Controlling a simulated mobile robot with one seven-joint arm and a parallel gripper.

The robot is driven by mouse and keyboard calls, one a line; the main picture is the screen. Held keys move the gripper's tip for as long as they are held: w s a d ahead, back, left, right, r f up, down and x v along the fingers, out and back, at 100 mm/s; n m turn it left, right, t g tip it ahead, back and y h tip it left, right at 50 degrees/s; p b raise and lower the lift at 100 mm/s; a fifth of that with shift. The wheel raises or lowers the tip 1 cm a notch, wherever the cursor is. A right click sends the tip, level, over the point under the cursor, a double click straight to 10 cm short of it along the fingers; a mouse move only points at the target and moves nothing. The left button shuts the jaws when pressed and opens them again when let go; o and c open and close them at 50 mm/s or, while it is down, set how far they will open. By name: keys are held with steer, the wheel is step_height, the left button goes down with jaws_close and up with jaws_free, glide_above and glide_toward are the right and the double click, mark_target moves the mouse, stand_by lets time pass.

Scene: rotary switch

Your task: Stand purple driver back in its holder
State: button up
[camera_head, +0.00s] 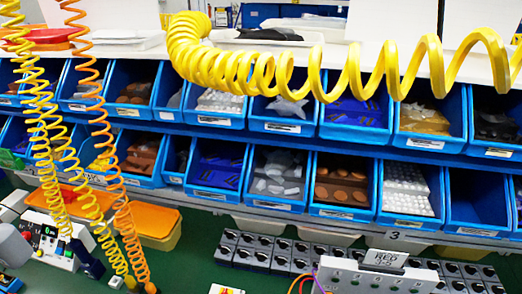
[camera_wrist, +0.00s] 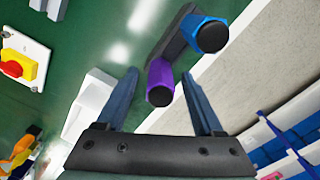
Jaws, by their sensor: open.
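The purple driver (camera_wrist: 160,74) shows in the wrist view as a short purple cylinder with a black end cap facing the camera. It appears at a dark grey holder bar (camera_wrist: 178,42), beside a blue driver (camera_wrist: 208,32) with a similar black end. How deeply the purple driver sits in the holder cannot be told. My gripper (camera_wrist: 159,76) is open, with its fingers on either side of the purple driver in the picture. The right finger is close to it; contact is unclear. I cannot make out my gripper or the purple driver in the head view.
A yellow box with a red knob (camera_wrist: 20,64) sits on the green surface (camera_wrist: 95,25) in the wrist view. Blue bins (camera_head: 270,178) line the back in the head view. Coiled yellow (camera_head: 270,70) and orange (camera_head: 115,150) hoses hang in front. Dark switch blocks (camera_head: 262,252) stand at the front.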

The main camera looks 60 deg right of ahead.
step_height(320, 180, up, 12)
steer(key=shift+r+b, duration=0.1)
steer(key=shift+b, duration=0.3)
stand_by(0.3)
